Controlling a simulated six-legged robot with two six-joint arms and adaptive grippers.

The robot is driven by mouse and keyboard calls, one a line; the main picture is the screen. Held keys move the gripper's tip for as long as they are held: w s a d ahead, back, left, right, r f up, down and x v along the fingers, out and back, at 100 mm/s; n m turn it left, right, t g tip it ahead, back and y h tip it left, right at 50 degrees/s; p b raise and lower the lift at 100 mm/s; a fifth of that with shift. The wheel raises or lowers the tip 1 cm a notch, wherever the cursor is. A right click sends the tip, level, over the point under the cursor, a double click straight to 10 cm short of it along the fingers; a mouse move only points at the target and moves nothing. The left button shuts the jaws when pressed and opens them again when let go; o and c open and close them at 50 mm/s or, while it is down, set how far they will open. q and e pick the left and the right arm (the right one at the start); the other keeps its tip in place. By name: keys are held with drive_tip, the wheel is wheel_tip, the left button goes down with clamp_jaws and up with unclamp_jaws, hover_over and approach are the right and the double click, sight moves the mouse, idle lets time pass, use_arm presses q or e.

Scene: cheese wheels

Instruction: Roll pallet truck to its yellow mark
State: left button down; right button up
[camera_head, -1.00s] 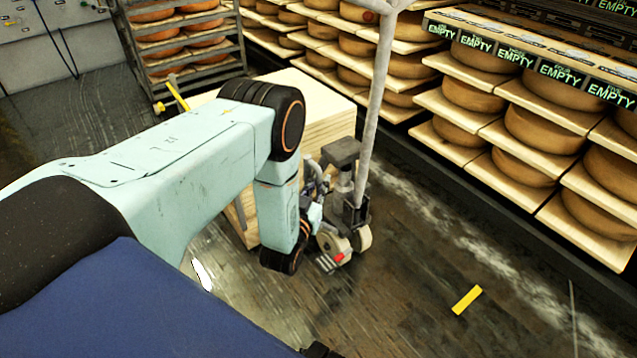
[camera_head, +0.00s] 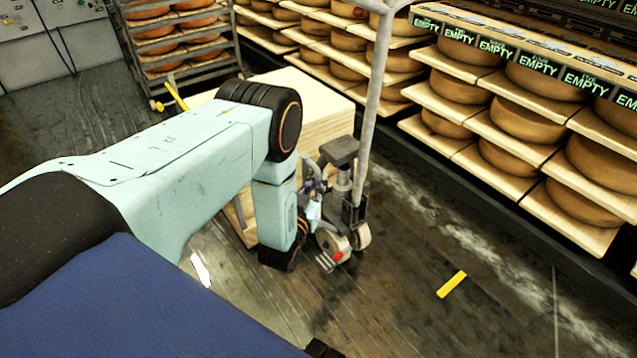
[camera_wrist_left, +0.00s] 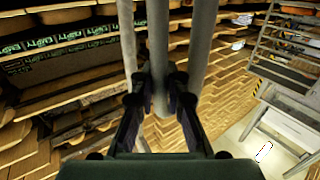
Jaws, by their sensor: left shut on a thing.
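The pallet truck (camera_head: 341,150) stands with its grey handle pole upright and its small steering wheels on the dark floor. A stack of pale wooden boards (camera_head: 318,100) is behind it, partly hidden by my left arm. My left gripper (camera_head: 318,192) is low beside the pole's base, partly hidden by its own wrist. In the left wrist view, my left gripper's fingers (camera_wrist_left: 160,95) are closed around a grey bar (camera_wrist_left: 158,45) of the truck. The yellow mark (camera_head: 451,284) lies on the floor to the truck's lower right, apart from it. My right gripper is out of view.
Shelves of cheese wheels (camera_head: 525,120) run along the right, with a dark low edge at the floor. A metal rack of cheese (camera_head: 185,45) stands at the upper left. The floor between the truck and the yellow mark is clear.

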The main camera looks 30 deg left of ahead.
use_arm(q)
drive_tip(key=shift+s+a+f, duration=0.1)
drive_tip(key=shift+s+a, duration=0.05)
drive_tip(key=shift+a, duration=0.3)
drive_tip(key=c, duration=1.8)
unclamp_jaws()
drive_tip(key=shift+c, duration=0.2)
drive_tip(key=shift+o, duration=1)
drive_tip(key=shift+d, duration=0.1)
drive_tip(key=s+d, duration=0.2)
drive_tip(key=s, duration=0.9)
drive_tip(key=shift+s+d, duration=0.2)
drive_tip(key=shift+s, duration=0.1)
